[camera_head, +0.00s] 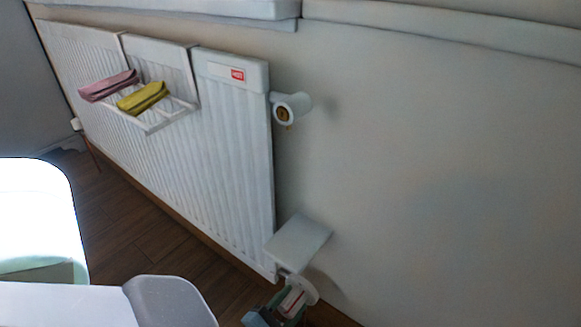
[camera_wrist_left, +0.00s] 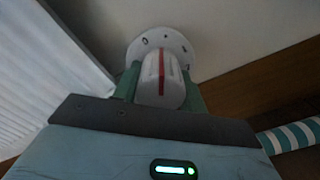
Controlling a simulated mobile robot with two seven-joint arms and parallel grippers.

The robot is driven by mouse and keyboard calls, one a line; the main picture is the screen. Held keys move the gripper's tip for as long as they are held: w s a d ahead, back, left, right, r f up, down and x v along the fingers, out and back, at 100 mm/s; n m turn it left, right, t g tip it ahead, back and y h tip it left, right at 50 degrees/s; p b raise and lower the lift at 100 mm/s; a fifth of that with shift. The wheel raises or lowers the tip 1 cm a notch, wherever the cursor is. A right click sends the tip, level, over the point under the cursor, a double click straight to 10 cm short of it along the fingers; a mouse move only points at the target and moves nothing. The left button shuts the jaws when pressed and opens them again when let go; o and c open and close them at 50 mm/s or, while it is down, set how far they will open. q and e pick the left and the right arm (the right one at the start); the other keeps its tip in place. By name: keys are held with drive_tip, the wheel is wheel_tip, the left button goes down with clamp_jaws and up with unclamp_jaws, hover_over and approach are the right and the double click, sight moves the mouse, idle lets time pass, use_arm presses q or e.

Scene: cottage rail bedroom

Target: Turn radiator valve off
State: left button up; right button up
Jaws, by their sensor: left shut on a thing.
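The radiator valve has a white knob with a red stripe (camera_wrist_left: 162,66), in front of a round white dial plate (camera_wrist_left: 138,50) with a 0 and other marks. In the wrist view the stripe runs nearly upright, its far end just right of the 0. In the head view the knob (camera_head: 292,301) is at the radiator's lower right corner, partly hidden by my gripper. My left gripper (camera_head: 276,313) is shut on the knob; its green fingers (camera_wrist_left: 162,90) sit on either side of it. My right gripper is not in view.
The white radiator (camera_head: 235,150) carries a rack (camera_head: 152,127) with a pink cloth (camera_head: 108,86) and a yellow cloth (camera_head: 143,98). A white shelf-like plate (camera_head: 298,240) juts out just above the valve. A white fitting (camera_head: 293,106) is higher up. A teal-and-white striped thing (camera_wrist_left: 292,136) lies right of my gripper.

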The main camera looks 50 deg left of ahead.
use_arm(q)
drive_tip(key=n, duration=0.3)
drive_tip(key=shift+d+b, duration=0.1)
drive_tip(key=shift+b, duration=0.25)
drive_tip(key=shift+n, duration=1.4)
drive_tip(key=o, duration=1)
drive_tip(key=shift+s, duration=0.1)
